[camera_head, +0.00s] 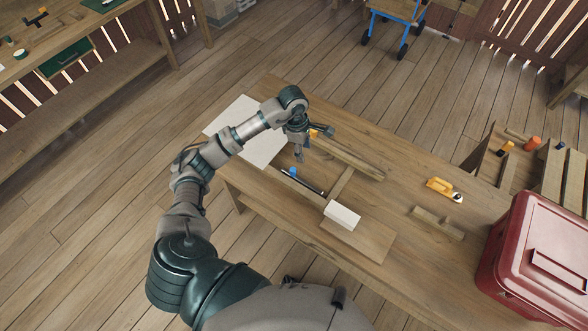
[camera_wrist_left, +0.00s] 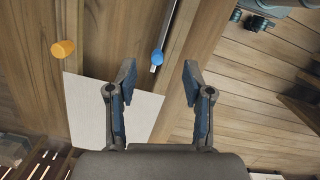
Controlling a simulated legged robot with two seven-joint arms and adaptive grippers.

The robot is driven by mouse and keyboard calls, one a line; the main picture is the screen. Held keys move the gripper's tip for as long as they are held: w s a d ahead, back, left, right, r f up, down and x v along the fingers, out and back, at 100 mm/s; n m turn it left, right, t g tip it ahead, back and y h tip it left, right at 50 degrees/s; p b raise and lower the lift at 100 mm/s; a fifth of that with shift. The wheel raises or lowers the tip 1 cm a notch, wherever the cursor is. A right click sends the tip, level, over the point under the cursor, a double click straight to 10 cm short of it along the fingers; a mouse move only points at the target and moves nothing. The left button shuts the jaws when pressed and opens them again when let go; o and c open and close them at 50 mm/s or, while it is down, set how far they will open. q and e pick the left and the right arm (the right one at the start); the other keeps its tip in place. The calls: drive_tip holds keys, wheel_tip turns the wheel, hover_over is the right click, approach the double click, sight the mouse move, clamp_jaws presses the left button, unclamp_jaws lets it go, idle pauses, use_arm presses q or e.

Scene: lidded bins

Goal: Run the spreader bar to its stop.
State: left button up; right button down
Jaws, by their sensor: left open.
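A slim dark and silver rod (camera_head: 310,185) with a blue end piece (camera_head: 293,172) lies along the near rail. The blue end (camera_wrist_left: 157,57) shows just beyond the fingertips in the left wrist view, apart from them. A wooden crosspiece (camera_head: 341,183) spans between the near and far rails. I cannot tell for certain which is the spreader bar. An orange knob (camera_wrist_left: 62,49) stands left of the fingers.
A white sheet (camera_head: 245,128) lies at the bench's left end. A white block (camera_head: 342,215) sits on a board by the front edge. An orange-yellow tool (camera_head: 444,190), a small wooden piece (camera_head: 437,222) and a red box (camera_head: 540,255) are to the right.

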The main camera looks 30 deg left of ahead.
use_arm(q)
drive_tip(key=y, duration=0.2)
approach(292, 168)
wheel_tip(292, 168, down, 11)
drive_tip(key=shift+w+f+p, duration=0.1)
drive_tip(key=shift+w+p, duration=0.05)
drive_tip(key=shift+p, duration=0.8)
clamp_jaws()
